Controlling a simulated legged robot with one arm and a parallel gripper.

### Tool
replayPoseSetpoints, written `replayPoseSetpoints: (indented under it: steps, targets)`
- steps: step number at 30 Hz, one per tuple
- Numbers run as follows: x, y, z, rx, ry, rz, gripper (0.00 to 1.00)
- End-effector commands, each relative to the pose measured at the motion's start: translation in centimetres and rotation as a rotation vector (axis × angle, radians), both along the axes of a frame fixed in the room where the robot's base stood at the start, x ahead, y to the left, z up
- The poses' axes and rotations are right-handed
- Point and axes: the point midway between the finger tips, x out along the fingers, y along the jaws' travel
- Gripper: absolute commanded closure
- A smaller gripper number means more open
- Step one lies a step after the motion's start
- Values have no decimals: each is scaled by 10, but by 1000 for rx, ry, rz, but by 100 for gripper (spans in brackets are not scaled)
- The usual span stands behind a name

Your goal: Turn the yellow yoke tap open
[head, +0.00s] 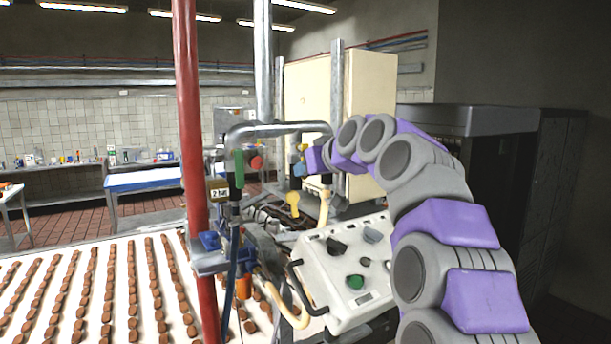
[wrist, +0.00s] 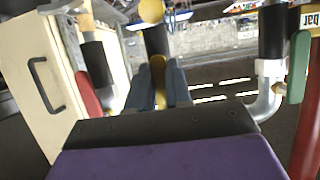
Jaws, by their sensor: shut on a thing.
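In the wrist view my gripper (wrist: 160,92) has two grey-blue fingers on either side of a narrow yellow handle of the yellow yoke tap (wrist: 158,72). The fingers are shut on it. A black sleeve stands just beyond the handle, with a round yellow piece (wrist: 151,10) past it. In the head view my gripper (head: 301,168) is at the pipework, at the end of my purple and grey arm. A small bit of yellow shows just above the fingers there. How far the tap is turned I cannot tell.
A green tap handle (head: 239,168) and a red tap handle (head: 256,162) hang close by on the left. A bent metal pipe (head: 275,128) runs above. A white control panel (head: 338,262) lies below, and a red post (head: 188,150) stands left, by the chocolate-covered conveyor (head: 120,305).

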Motion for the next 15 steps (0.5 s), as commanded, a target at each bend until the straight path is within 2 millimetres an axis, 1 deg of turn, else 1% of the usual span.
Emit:
replayPoseSetpoints:
  steps: [1,15]
  targets:
    - [2,0,-6,-13,4,0,100]
    - [2,0,-6,-34,-8,2,100]
